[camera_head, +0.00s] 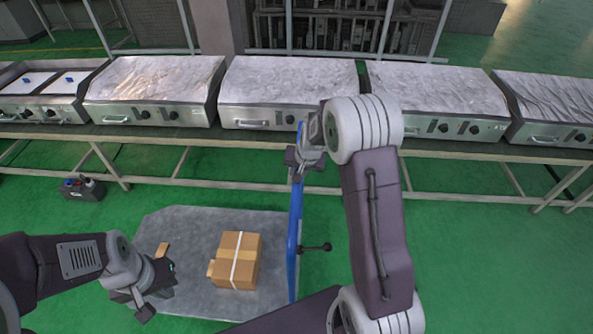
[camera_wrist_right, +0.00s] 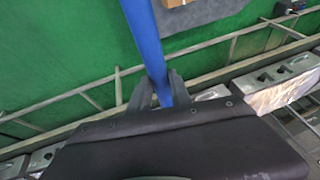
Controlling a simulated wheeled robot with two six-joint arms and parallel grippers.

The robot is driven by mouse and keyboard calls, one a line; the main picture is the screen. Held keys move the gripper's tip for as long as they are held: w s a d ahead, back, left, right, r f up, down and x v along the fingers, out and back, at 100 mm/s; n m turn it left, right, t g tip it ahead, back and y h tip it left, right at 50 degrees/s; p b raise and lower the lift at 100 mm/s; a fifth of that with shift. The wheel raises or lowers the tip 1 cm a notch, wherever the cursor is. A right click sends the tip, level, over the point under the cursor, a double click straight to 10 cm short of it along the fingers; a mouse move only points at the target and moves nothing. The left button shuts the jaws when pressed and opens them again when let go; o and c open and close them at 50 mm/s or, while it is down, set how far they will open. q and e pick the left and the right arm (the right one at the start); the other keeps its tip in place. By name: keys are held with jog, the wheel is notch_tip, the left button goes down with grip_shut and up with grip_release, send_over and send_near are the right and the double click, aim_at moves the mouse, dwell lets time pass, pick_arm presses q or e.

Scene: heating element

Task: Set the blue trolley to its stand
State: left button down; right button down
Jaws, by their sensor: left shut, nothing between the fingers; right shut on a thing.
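The trolley has a flat grey platform (camera_head: 195,222) on the green floor and a blue upright handle (camera_head: 294,235) at its right side. My right gripper (camera_head: 303,160) is shut on the upper part of the blue handle. The right wrist view shows the blue bar (camera_wrist_right: 147,45) running between the two fingers (camera_wrist_right: 158,90). My left gripper (camera_head: 148,300) is shut and empty, over the platform's left front part. A taped cardboard box (camera_head: 238,262) sits on the platform. My right arm hides part of the area right of the handle. I cannot pick out the stand.
A long workbench (camera_head: 245,140) with several silver heating units (camera_head: 290,82) runs across behind the trolley, close to the handle. A small dark box (camera_head: 82,188) stands on the floor at left. Green floor (camera_head: 500,250) is clear at right.

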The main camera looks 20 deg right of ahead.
jog(key=shift+w, duration=0.1)
dwell(0.3)
jog(key=c, duration=1.2)
grip_release()
jog(key=shift+a, duration=0.15)
jog(key=b+v, duration=0.1)
jog(key=v, duration=0.8)
